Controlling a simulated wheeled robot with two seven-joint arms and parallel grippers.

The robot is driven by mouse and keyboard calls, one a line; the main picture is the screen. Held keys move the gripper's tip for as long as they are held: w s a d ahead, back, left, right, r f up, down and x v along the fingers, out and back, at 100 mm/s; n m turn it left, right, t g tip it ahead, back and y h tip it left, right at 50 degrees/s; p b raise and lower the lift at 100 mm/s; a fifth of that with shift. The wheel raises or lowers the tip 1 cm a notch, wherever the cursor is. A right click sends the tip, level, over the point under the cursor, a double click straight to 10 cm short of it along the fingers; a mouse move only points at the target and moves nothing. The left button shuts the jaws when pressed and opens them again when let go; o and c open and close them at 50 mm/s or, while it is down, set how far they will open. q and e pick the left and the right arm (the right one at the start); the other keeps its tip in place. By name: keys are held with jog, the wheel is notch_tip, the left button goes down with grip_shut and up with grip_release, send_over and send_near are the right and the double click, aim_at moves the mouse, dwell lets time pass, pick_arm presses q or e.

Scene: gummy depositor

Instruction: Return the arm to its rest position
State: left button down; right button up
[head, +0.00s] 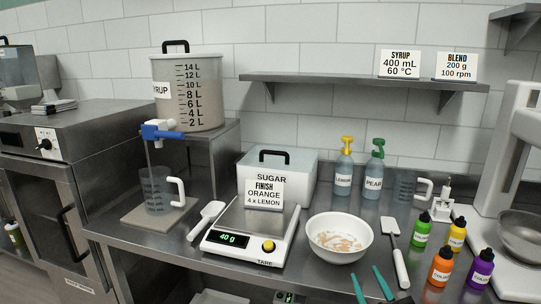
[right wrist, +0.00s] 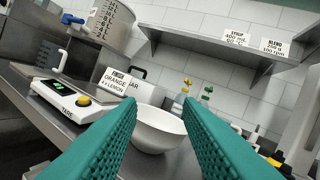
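My right gripper (head: 366,275) shows at the bottom edge of the head view as two teal fingertips, spread apart and empty. It is in front of the white bowl (head: 327,246), which holds a pale, brownish material. In the right wrist view the two ribbed teal fingers (right wrist: 160,108) stand wide apart. The bowl (right wrist: 158,131) is seen beyond them in the gap, and nothing is gripped. The rest of my right arm is hidden below the frame. My left gripper is in neither view.
The scale (head: 252,233) reads 40 g, left of the bowl. A white spatula (head: 398,258) lies just right of the bowl, near my right fingers. Several colour bottles (head: 440,267) stand further right. The shelf (head: 350,83) is on the back wall.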

jog(key=s+d+f+m+g+h, duration=0.2)
jog(key=s+f+g, duration=0.25)
jog(key=f, duration=0.35)
jog(key=s+d+f+m+g+h, duration=0.2)
jog(key=s+f+g, duration=0.25)
jog(key=f, duration=0.35)
jog(key=s+a+f+g+y, duration=0.1)
jog(key=s+f+g, duration=0.35)
jog(key=s, duration=0.35)
jog(key=s+a+f+g+y, duration=0.1)
jog(key=s+f+g, duration=0.2)
jog(key=s+f, duration=0.35)
jog(key=s+f+g, duration=0.1)
jog(key=s+f, duration=0.2)
jog(key=f, duration=2.1)
jog(key=s+d+f+g, duration=0.1)
jog(key=s+d+f, duration=0.1)
jog(key=s+f, duration=1.3)
jog(key=shift+s+d+n, duration=0.4)
jog(key=shift+s, duration=0.2)
